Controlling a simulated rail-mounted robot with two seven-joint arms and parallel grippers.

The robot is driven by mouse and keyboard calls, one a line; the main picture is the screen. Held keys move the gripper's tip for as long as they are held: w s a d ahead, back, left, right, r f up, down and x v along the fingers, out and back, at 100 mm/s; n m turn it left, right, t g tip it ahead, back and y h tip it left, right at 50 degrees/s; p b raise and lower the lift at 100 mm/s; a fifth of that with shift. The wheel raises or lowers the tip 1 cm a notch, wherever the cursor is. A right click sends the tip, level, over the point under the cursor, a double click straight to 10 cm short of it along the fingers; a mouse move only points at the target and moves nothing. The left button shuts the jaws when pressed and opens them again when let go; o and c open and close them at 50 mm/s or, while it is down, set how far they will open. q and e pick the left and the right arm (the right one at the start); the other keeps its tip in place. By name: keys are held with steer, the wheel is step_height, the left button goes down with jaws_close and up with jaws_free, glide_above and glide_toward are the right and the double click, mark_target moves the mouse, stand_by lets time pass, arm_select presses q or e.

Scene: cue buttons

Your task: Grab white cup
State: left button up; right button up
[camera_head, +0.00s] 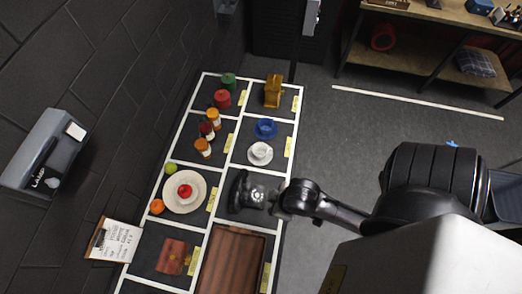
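My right arm comes in from the right. Its black gripper (246,193) hangs over the compartment below the white cup, apart from it. The fingers are dark against the dark surface, so I cannot tell whether they are open or shut. My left gripper is not in view.
The white-lined grid also holds a plate (195,203) with a red item, several bottles, red and green items, a gold object (273,90) and a brown wooden tray (238,258). A wall box (45,152) is at left. Open floor lies right of the grid.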

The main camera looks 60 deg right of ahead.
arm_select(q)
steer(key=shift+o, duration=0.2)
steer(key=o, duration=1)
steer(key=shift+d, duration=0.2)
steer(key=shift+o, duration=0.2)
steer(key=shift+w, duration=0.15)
